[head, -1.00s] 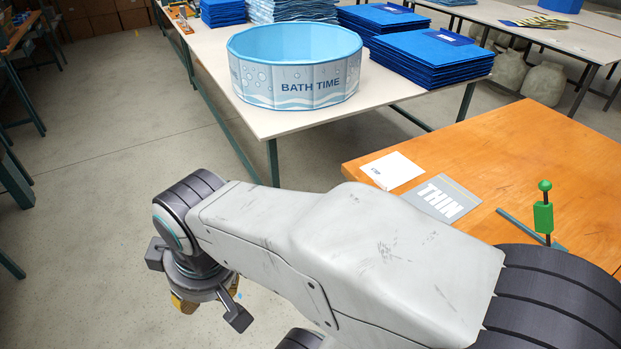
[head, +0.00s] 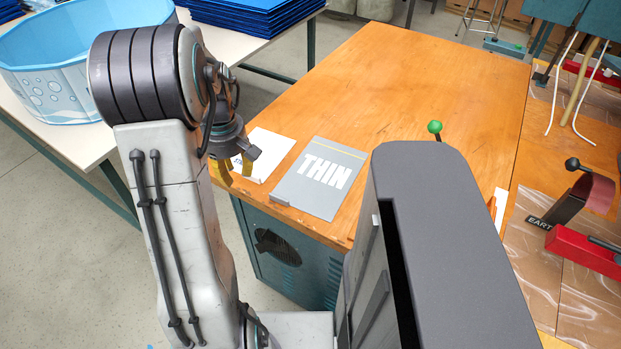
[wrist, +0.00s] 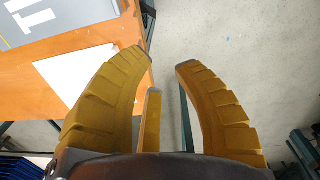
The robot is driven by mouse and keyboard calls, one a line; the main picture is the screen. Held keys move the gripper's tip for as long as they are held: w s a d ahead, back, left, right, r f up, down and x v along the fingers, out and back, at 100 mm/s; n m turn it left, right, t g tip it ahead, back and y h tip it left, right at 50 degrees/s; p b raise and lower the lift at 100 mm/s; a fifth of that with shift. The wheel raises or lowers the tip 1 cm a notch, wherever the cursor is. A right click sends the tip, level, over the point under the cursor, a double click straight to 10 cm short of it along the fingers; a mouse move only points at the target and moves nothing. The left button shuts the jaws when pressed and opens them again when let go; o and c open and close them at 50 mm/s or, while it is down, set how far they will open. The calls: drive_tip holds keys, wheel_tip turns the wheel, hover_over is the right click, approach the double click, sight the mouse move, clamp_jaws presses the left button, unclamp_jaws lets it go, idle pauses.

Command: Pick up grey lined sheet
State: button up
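The grey sheet (head: 302,196) lies flat on the orange wooden table, near its left edge. It has white "THIN" lettering and a thin yellow line. Part of it shows at the top left of the wrist view (wrist: 78,12). In the head view my gripper (head: 235,176) is left of the grey sheet, by the table's left edge, and points down. My arm partly hides it there.
A white sheet (head: 272,146) lies left of the grey one; it also shows in the wrist view (wrist: 75,78). A blue tub (head: 55,70) stands on the pale table at left. A green-topped lever (head: 435,128) and a red tool (head: 585,250) are at right. The table's far part is clear.

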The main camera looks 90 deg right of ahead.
hover_over(276, 195)
drive_tip(key=shift+m, duration=0.3)
drive_tip(key=f, duration=0.4)
drive_tip(key=shift+w+d+f+b, duration=0.15)
drive_tip(key=shift+w+b, duration=0.1)
drive_tip(key=shift+b, duration=0.05)
drive_tip(key=shift+s+f, duration=0.25)
drive_tip(key=shift+f, duration=0.05)
drive_tip(key=shift+s+f, duration=0.1)
drive_tip(key=shift+f, duration=3.35)
clamp_jaws()
